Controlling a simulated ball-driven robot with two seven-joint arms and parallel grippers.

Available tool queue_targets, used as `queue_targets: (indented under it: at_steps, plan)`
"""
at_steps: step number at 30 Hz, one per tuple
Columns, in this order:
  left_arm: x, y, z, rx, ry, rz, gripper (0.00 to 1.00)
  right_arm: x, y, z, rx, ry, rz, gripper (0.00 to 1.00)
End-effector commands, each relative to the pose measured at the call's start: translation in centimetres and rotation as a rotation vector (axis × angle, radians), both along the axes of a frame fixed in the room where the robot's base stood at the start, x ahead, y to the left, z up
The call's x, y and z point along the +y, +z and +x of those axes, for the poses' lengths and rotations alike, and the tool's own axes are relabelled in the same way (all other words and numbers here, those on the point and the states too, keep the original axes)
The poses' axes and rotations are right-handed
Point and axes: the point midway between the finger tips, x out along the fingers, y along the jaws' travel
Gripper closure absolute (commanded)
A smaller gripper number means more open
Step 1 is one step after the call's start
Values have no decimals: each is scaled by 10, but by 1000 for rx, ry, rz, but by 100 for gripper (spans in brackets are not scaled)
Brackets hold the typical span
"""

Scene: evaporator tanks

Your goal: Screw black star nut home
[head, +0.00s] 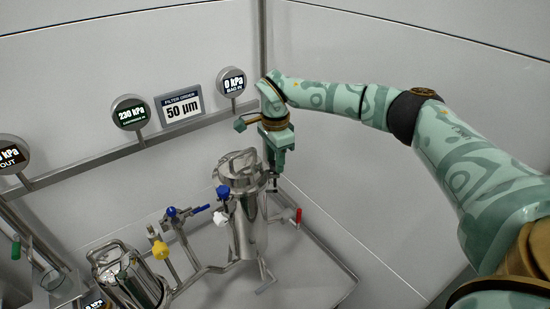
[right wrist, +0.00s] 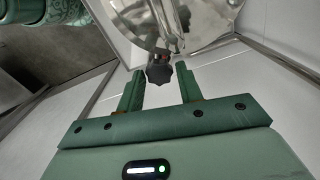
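The black star nut (right wrist: 159,72) hangs at the rim of the steel vessel's lid in the right wrist view. My right gripper (right wrist: 158,74) is open, with one fingertip on each side of the nut and a gap on both sides. In the head view my right gripper (head: 275,172) points down at the right side of the lidded steel vessel (head: 250,228). The nut cannot be made out there. The vessel's lid (head: 242,168) is down on its top. My left gripper is not in view.
A second steel vessel (head: 128,275) stands at the lower left. Pipes carry a blue-handled valve (head: 178,212), a yellow knob (head: 160,249) and a red handle (head: 298,215). The right wall is bare.

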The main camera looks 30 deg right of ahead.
Motion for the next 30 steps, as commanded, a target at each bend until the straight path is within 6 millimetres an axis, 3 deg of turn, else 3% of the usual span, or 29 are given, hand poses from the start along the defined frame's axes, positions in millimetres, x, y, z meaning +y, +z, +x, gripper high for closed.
queue_targets:
  at_steps: [1, 3, 17, 30]
  plan:
    - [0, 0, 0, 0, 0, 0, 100, 0, 0, 0, 0, 0, 0, 79]
    - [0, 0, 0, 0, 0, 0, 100, 0, 0, 0, 0, 0, 0, 93]
    - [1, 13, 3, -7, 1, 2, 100, 0, 3, 0, 0, -86, 1, 93]
    - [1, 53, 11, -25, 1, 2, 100, 0, 6, 0, -1, -458, 1, 93]
